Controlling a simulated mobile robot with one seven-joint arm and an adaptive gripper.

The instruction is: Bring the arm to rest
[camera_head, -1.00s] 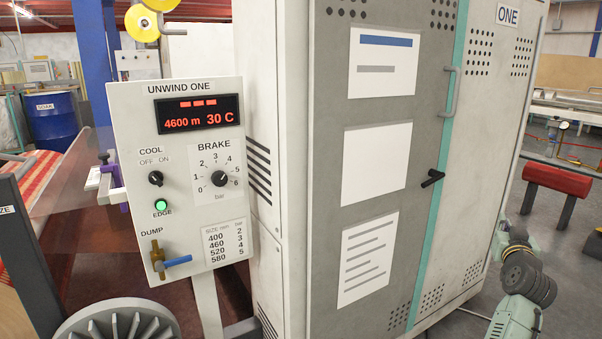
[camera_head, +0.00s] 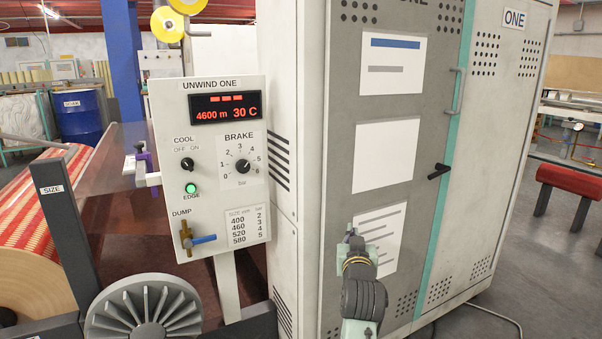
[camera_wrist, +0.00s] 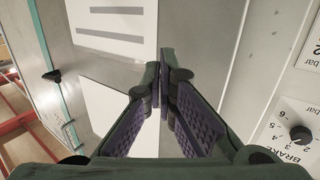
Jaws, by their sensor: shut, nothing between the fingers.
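My gripper (camera_head: 350,235) is at the end of my arm, which rises from the lower edge in front of the grey cabinet's lower middle in the head view. Its fingers are mostly hidden by the wrist there. In the wrist view my gripper (camera_wrist: 161,72) has its purple-padded fingers together at the tips, with nothing between them. Cabinet doors and white sheets lie beyond the fingers. I cannot tell the exact distance to the cabinet.
The UNWIND ONE panel (camera_head: 211,160) stands left of my arm, with a brake knob (camera_head: 243,166) and a blue-handled dump valve (camera_head: 203,239). The cabinet (camera_head: 345,90) fills the middle, with a black handle (camera_head: 438,171). A red-topped bench (camera_head: 573,181) stands right; open floor lies before it.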

